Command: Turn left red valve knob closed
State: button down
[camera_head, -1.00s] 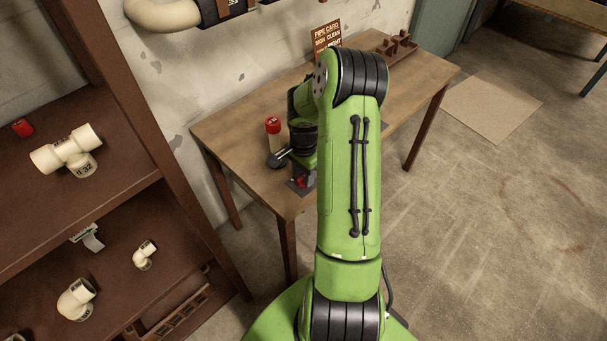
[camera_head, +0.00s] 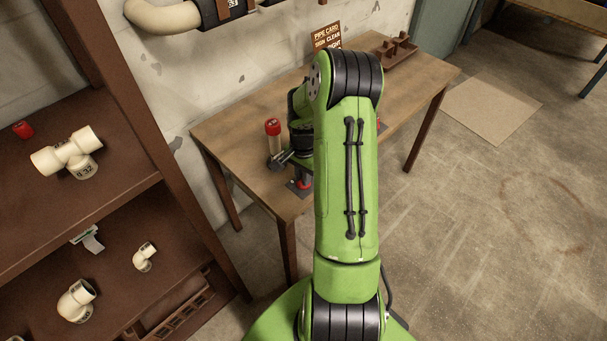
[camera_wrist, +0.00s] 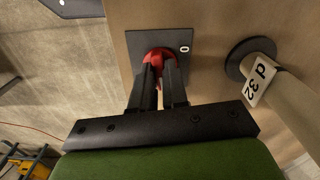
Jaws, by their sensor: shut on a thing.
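The left red valve knob (camera_wrist: 160,56) sits on a dark square plate (camera_wrist: 184,70) with a white "0" mark near its corner. My gripper (camera_wrist: 158,72) is shut on the knob, with one dark finger on each side of it. The fingers hide part of the knob, so its exact angle is hard to read. In the head view a bit of the red knob (camera_head: 305,184) shows near the table's front left edge, beside my arm. My arm hides much of that area.
The knob's plate is on a wooden table (camera_head: 235,130). An upright pale pipe with a red top (camera_head: 273,142) stands close by; the wrist view shows a pipe labelled "d 32" (camera_wrist: 290,105). A card (camera_head: 326,38) and a brown tray (camera_head: 400,52) are farther back. A shelf (camera_head: 120,185) stands left.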

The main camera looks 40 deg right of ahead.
jog(key=n, duration=0.4)
jog(key=shift+n, duration=0.3)
jog(key=n, duration=0.3)
jog(key=shift+n, duration=0.3)
jog(key=n, duration=0.4)
jog(key=shift+n, duration=2.2)
jog(key=c, duration=1.1)
grip_release()
jog(key=shift+c, duration=0.2)
jog(key=shift+r, duration=0.1)
